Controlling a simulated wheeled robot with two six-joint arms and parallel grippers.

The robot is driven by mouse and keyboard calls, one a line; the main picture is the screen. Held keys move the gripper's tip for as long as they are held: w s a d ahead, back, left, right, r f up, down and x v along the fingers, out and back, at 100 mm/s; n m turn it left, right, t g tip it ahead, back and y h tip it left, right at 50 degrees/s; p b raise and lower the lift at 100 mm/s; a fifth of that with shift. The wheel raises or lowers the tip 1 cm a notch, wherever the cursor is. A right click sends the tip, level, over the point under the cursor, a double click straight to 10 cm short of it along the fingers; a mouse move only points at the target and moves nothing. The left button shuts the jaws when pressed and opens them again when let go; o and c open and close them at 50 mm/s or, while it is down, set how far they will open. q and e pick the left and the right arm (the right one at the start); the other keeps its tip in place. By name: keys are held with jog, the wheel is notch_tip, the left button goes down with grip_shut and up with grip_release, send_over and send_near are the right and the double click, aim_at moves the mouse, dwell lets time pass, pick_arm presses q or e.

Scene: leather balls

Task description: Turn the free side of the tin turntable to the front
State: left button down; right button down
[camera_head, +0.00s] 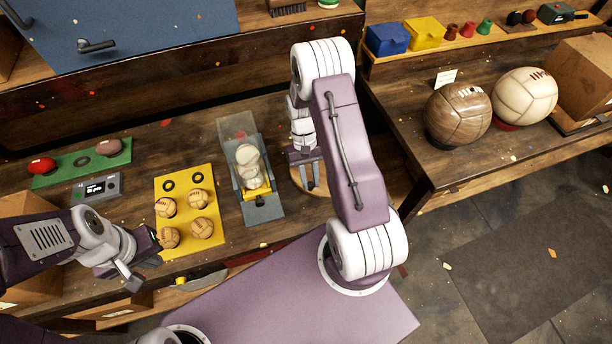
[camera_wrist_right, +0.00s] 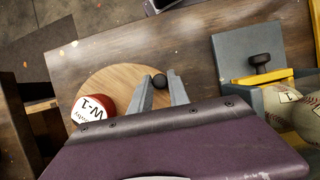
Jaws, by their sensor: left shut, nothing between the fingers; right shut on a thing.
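The turntable is a round wooden disc (camera_wrist_right: 115,82) on the bench, also partly visible under my right arm in the head view (camera_head: 297,176). A round red tin with a white top marked "W-1" (camera_wrist_right: 93,110) sits on its left part in the wrist view. A small black knob (camera_wrist_right: 159,81) stands near the disc's edge. My right gripper (camera_wrist_right: 159,84) reaches down with its fingers on either side of this knob, shut on it; in the head view it is at the disc (camera_head: 309,187). My purple wrist hides part of the disc. My left gripper (camera_head: 133,281) is shut and empty, left of the turntable.
A grey-blue holder (camera_head: 265,208) with pale balls stands left of the turntable. Further left are a yellow tray (camera_head: 183,250) of balls, a small display box (camera_head: 97,188) and a green strip (camera_head: 83,162). Two large balls (camera_head: 459,113) (camera_head: 525,97) stand on the right bench.

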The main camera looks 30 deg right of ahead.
jog(key=shift+s+d+r+n+h+p, duration=0.15)
jog(key=shift+s+d+n+h, duration=0.2)
jog(key=shift+s+n, duration=0.3)
jog(key=shift+s+d+n+h+p, duration=0.2)
jog(key=shift+s+d+n, duration=0.25)
jog(key=shift+n, duration=0.4)
jog(key=shift+s+d+n+h, duration=0.55)
jog(key=shift+s+d+n, duration=0.25)
jog(key=shift+n, duration=0.4)
jog(key=shift+s+d+n+h, duration=0.3)
jog(key=shift+s+d+n, duration=0.05)
jog(key=shift+d+n, duration=0.55)
pick_arm(q)
jog(key=shift+s+d+r, duration=0.5)
jog(key=shift+s+r, duration=0.05)
pick_arm(e)
jog(key=shift+s+d+n+t+h, duration=0.15)
jog(key=shift+d+n+h, duration=0.05)
jog(key=shift+d+n, duration=0.3)
jog(key=shift+s+d+n+t+h, duration=0.2)
jog(key=shift+d+n, duration=0.15)
jog(key=shift+n, duration=0.15)
jog(key=shift+d, duration=0.1)
jog(key=c, duration=1.3)
grip_release()
